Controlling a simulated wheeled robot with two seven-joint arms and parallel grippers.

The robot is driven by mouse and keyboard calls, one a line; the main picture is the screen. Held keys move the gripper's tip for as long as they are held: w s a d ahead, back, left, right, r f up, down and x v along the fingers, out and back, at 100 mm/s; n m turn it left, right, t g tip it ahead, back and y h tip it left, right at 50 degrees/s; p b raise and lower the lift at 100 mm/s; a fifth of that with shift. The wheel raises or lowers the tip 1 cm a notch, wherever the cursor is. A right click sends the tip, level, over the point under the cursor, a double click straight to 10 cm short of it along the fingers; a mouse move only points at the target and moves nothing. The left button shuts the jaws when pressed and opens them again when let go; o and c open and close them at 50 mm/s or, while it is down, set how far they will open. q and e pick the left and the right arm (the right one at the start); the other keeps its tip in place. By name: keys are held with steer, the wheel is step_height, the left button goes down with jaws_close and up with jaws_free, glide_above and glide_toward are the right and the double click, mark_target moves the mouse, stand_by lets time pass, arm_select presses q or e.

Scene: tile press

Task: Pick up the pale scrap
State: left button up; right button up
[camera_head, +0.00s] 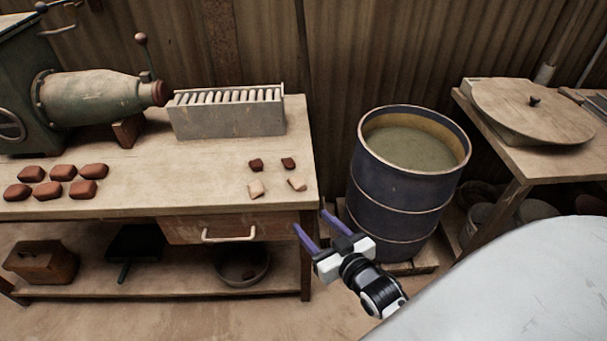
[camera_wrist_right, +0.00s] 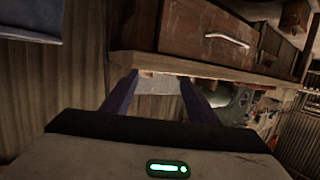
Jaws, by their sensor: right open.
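Two pale scraps lie on the right end of the workbench top (camera_head: 150,195), one at the left (camera_head: 256,188) and one at the right (camera_head: 297,182). My right gripper (camera_head: 310,221) is open and empty, its two purple fingers apart, off the bench's front right corner, with bare space between it and the scraps. In the right wrist view the spread fingers (camera_wrist_right: 158,82) point toward the bench edge. I cannot clearly make out a scrap there. My left gripper is not in view.
Two dark scraps (camera_head: 255,164) (camera_head: 288,163) lie just behind the pale ones. Several red-brown clay lumps (camera_head: 48,190) lie at the left. A grey rack (camera_head: 229,119) stands behind the scraps. A blue barrel (camera_head: 395,205) of murky liquid stands right of the bench.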

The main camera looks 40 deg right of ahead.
mark_target(300, 184)
steer(key=shift+m+t+h, duration=0.4)
steer(key=shift+t+h, duration=0.1)
steer(key=w+d, duration=0.1)
steer(key=w, duration=0.1)
steer(key=w+d+r, duration=0.2)
steer(key=w, duration=0.1)
steer(key=shift+w+d, duration=0.25)
steer(key=shift+w, duration=0.05)
steer(key=shift+b+x, duration=0.35)
steer(key=shift+x, duration=2.75)
steer(key=shift+a+f, duration=0.1)
steer(key=shift+c, duration=0.4)
steer(key=c, duration=1)
